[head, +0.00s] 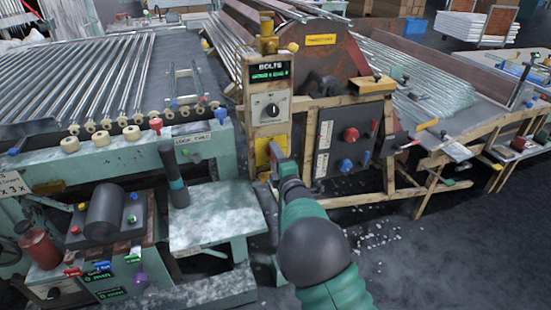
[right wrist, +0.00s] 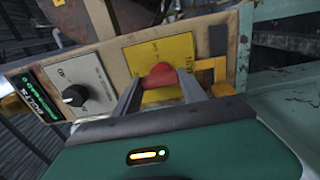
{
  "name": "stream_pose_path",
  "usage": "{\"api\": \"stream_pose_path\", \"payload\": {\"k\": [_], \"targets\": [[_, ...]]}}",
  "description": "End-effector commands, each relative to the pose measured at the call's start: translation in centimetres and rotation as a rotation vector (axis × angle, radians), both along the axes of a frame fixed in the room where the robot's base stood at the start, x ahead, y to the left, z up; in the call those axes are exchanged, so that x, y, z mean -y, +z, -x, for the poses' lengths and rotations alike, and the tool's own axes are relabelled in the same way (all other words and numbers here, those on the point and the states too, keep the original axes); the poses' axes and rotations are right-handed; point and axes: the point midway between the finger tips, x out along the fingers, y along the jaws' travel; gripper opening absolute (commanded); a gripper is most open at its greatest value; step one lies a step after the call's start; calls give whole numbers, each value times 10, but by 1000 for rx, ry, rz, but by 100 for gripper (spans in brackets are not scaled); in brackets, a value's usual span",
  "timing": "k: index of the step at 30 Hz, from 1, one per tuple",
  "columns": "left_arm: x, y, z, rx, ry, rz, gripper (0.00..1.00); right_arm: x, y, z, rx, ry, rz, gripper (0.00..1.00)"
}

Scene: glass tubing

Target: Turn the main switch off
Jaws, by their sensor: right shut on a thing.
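The main switch appears to be the red knob (right wrist: 158,75) on a yellow plate (right wrist: 176,50), which shows in the right wrist view. My right gripper (right wrist: 160,84) is shut on this red knob, with one finger on each side of it. In the head view my right gripper (head: 276,153) is at the yellow plate (head: 263,148) low on the beige control post (head: 246,118), and it hides the knob. Which way the knob is turned cannot be told. My left gripper is not in view.
Above the yellow plate is a grey panel with a black dial (head: 271,110) and a green-lit display (head: 270,72). A dark box with a red knob (head: 351,134) stands to the right. A conveyor of glass tubes (head: 80,75) lies to the left. Open floor is at the lower right.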

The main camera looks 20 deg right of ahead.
Motion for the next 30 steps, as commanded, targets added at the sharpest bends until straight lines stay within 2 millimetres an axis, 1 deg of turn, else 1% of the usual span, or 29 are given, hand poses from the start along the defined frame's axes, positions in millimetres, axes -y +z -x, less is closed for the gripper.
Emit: {"api": "stream_pose_path", "payload": {"k": [1, 11, 12, 17, 26, 29, 30], "targets": [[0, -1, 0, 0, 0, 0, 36, -4, -7, 1, -13, 7, 6, 9], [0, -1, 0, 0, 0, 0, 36, -5, -9, 1, -16, 8, 10, 9], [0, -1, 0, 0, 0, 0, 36, -5, -9, 1, -17, 8, 10, 50], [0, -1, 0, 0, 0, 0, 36, -4, -7, 1, -13, 6, 8, 71], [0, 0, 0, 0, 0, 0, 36, -2, -3, 1, -7, 3, 6, 71], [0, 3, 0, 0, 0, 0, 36, -1, -2, 10, -8, 2, 6, 71], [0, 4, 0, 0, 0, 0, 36, -1, -2, 16, -8, 2, 5, 71]]}}
